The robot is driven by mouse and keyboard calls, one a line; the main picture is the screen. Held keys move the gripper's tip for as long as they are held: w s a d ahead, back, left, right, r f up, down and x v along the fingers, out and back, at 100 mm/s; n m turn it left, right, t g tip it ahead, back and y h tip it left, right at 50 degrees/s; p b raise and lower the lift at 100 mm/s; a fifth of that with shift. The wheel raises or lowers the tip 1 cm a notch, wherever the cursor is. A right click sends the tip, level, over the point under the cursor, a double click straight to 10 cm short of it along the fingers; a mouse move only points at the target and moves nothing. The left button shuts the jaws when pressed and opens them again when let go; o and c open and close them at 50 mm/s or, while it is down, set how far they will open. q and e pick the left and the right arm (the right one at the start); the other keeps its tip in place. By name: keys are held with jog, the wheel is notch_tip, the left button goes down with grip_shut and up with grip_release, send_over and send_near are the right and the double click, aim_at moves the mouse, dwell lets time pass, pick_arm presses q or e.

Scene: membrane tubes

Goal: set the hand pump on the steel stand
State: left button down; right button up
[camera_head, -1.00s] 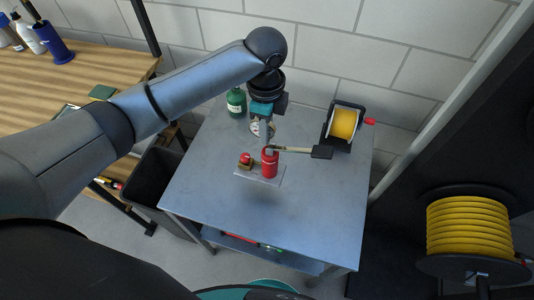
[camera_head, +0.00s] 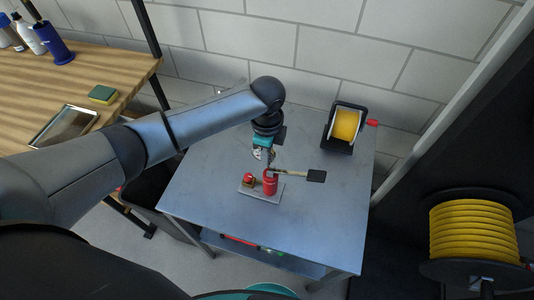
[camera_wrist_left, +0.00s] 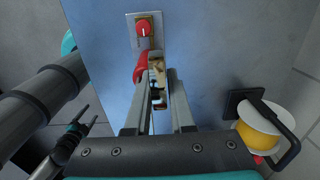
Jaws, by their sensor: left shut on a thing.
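The hand pump is a red cylinder (camera_head: 270,184) on a small grey base plate, with a red knob on a brass-coloured block beside it and a lever with a black grip. It is upright over the middle of the steel stand (camera_head: 315,235), a grey table. My left gripper (camera_head: 267,166) is above the pump and shut on it near the top. The left wrist view shows the fingers (camera_wrist_left: 158,72) closed by the red cylinder (camera_wrist_left: 139,68). The plate looks at or very close to the stand top; contact is not clear.
A yellow reel in a black holder (camera_head: 345,126) stands at the stand's back right. A larger yellow hose reel (camera_head: 472,238) is at the right. A wooden bench (camera_head: 65,60) with a sponge (camera_head: 103,94) and tray is at the left. The stand's front and right are clear.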

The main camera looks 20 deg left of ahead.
pick_arm(q)
jog(key=c, duration=0.8)
grip_release()
jog(key=shift+f, duration=0.1)
jog(key=shift+o, duration=0.2)
notch_tip(320, 180, up, 12)
jog(key=shift+r+p, duration=0.15)
jog(key=shift+p, duration=0.7)
jog(key=shift+s, duration=0.2)
